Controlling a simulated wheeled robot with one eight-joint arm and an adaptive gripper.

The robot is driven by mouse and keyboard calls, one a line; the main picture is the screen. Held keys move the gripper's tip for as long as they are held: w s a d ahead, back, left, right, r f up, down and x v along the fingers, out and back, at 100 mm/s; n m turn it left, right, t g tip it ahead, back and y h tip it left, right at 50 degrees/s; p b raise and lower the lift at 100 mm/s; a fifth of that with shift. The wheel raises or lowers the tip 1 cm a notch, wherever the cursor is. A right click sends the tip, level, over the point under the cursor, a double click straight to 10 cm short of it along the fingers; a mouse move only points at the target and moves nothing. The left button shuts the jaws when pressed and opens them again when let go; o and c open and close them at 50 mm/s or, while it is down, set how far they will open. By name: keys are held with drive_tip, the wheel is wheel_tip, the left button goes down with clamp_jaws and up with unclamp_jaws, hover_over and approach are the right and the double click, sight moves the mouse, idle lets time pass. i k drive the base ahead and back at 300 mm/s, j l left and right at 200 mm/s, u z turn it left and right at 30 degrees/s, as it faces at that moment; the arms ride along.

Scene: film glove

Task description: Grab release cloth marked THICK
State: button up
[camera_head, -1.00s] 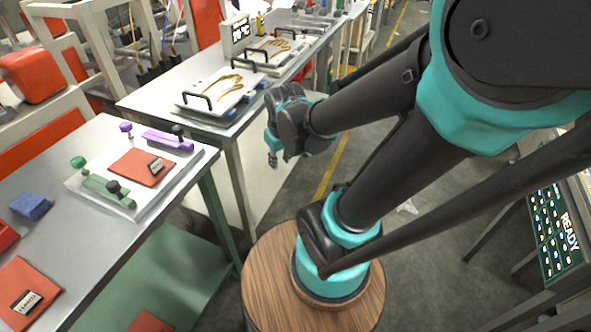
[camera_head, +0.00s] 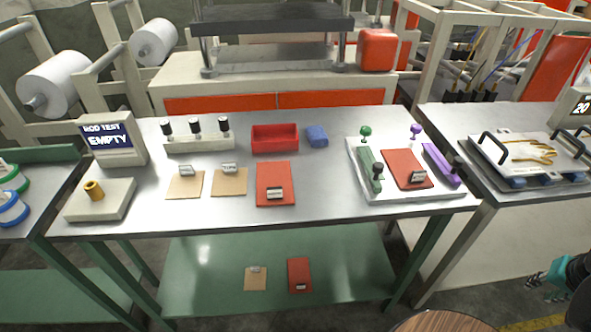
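Flat cloths with small label tags lie on the steel table. Two are tan, a left tan cloth (camera_head: 185,186) and a right tan cloth (camera_head: 229,183). A red cloth (camera_head: 275,177) lies to their right, and another red cloth (camera_head: 399,164) lies on a white board (camera_head: 419,192). A smaller-looking tan cloth (camera_head: 255,281) and red cloth (camera_head: 299,267) are on the green lower shelf. The tag words are too small to read surely. My gripper (camera_head: 543,281) is at the lower right edge, partly cut off, away from all cloths; its opening is unclear.
The table (camera_head: 330,197) also holds a red bin (camera_head: 274,139), a blue block (camera_head: 317,136), a rod tester reading EMPTY (camera_head: 112,140) and a post with a brass piece (camera_head: 94,190). Green and purple clamps stand on the white board. Another table with a glove plate (camera_head: 527,160) is right.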

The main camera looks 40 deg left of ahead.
sight(187, 183)
drive_tip(key=u, duration=2.75)
drive_tip(key=j+z, duration=0.35)
drive_tip(key=j, duration=0.3)
drive_tip(key=k, duration=0.05)
